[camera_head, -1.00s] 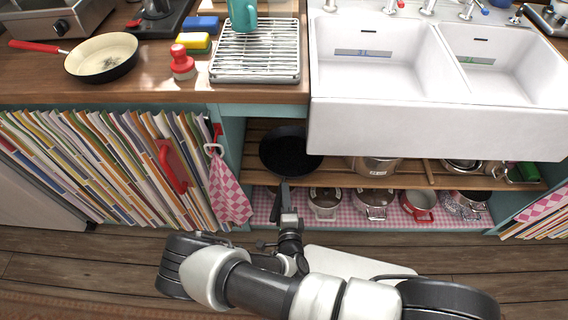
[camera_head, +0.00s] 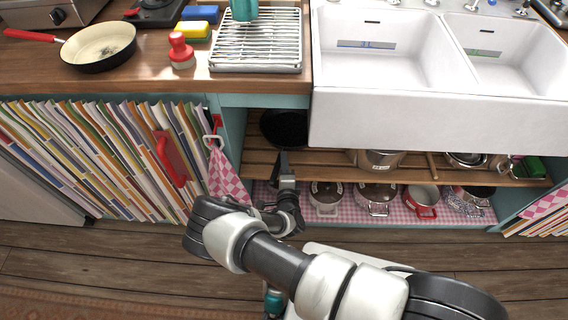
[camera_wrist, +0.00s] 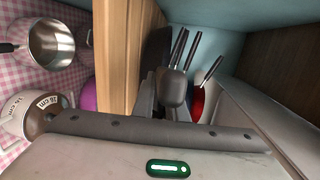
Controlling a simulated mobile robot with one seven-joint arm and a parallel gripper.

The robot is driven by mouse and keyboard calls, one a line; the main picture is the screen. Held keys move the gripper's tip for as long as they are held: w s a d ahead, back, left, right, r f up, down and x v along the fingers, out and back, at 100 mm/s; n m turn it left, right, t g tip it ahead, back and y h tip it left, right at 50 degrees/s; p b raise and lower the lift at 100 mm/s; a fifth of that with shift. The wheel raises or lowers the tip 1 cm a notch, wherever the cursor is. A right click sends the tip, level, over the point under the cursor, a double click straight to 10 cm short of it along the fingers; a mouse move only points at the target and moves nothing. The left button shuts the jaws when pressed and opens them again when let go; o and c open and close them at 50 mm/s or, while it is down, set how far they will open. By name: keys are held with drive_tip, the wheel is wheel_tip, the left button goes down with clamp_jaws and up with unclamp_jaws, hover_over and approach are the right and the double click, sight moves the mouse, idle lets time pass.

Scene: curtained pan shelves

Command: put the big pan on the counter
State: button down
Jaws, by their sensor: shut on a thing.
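The big pan, black and round (camera_head: 284,126), is in the upper slatted shelf under the counter, with its far part hidden under the counter edge. I cannot tell whether it touches the slats. My gripper (camera_head: 286,172) is shut on its dark handle, which points toward me out of the shelf. In the wrist view the dark pan (camera_wrist: 154,52) shows edge-on beside the slats, and my gripper (camera_wrist: 158,97) is at the handle, its fingers partly hidden. The wooden counter (camera_head: 130,82) is above, left of the sink.
On the counter are a cream pan with red handle (camera_head: 99,45), a red-knobbed brush (camera_head: 181,50), sponges (camera_head: 196,30) and a wire rack (camera_head: 256,50). The white sink (camera_head: 440,125) overhangs the shelf. Pots (camera_head: 376,195) stand below. A checked towel (camera_head: 226,175) hangs left.

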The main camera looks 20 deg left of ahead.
drive_tip(key=shift+w+f, duration=0.1)
drive_tip(key=shift+f, duration=0.05)
drive_tip(key=c, duration=1.8)
unclamp_jaws()
drive_tip(key=shift+f, duration=0.15)
drive_tip(key=shift+o, duration=0.2)
drive_tip(key=p+v, duration=0.2)
drive_tip(key=v, duration=1.5)
drive_tip(key=shift+s+p, duration=0.35)
drive_tip(key=shift+p, duration=0.05)
drive_tip(key=shift+a, duration=0.1)
